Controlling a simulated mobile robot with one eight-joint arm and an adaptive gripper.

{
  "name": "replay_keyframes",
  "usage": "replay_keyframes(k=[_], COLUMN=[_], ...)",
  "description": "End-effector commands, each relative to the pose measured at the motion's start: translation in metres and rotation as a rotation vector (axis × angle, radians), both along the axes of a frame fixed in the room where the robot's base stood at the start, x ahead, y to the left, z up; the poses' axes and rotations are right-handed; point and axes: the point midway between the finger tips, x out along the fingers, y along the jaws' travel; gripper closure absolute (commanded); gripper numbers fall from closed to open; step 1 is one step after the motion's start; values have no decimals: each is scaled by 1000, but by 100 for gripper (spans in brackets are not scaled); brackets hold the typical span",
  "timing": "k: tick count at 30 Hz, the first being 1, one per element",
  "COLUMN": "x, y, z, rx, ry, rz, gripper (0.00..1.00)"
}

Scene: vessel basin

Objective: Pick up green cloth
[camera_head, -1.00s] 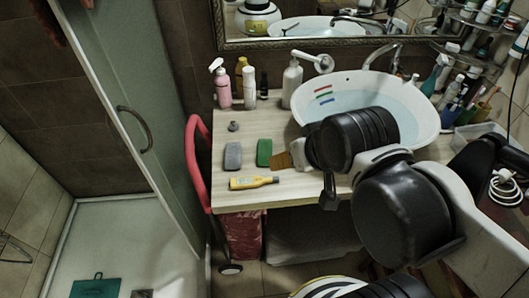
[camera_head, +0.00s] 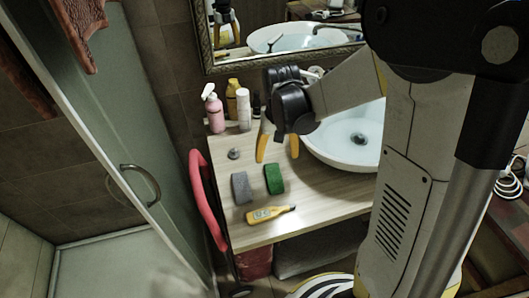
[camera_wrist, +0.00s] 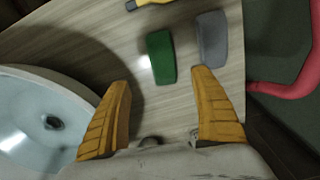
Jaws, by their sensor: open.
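The green cloth (camera_head: 274,179) is a small block-like piece lying flat on the wooden counter, just right of a grey block (camera_head: 241,187). In the wrist view the green cloth (camera_wrist: 161,57) lies ahead of my fingertips, between their lines, with the grey block (camera_wrist: 211,38) to its right. My gripper (camera_head: 277,154) points down above the counter, behind the cloth in the head view. Its two yellow fingers are spread apart with nothing between them; they also show in the wrist view (camera_wrist: 162,82). The cloth is fully visible and apart from the fingers.
A round basin (camera_head: 350,140) is at right. A red curved bar (camera_head: 205,195) runs along the counter's left side.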

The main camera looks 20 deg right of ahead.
Motion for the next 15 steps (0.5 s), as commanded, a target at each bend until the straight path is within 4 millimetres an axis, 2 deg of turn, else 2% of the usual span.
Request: replay_keyframes(k=[9,15], x=[1,2], y=[0,1], z=[-51,-63], rx=[0,0], ry=[6,5], rz=[-1,-1], gripper=[26,26])
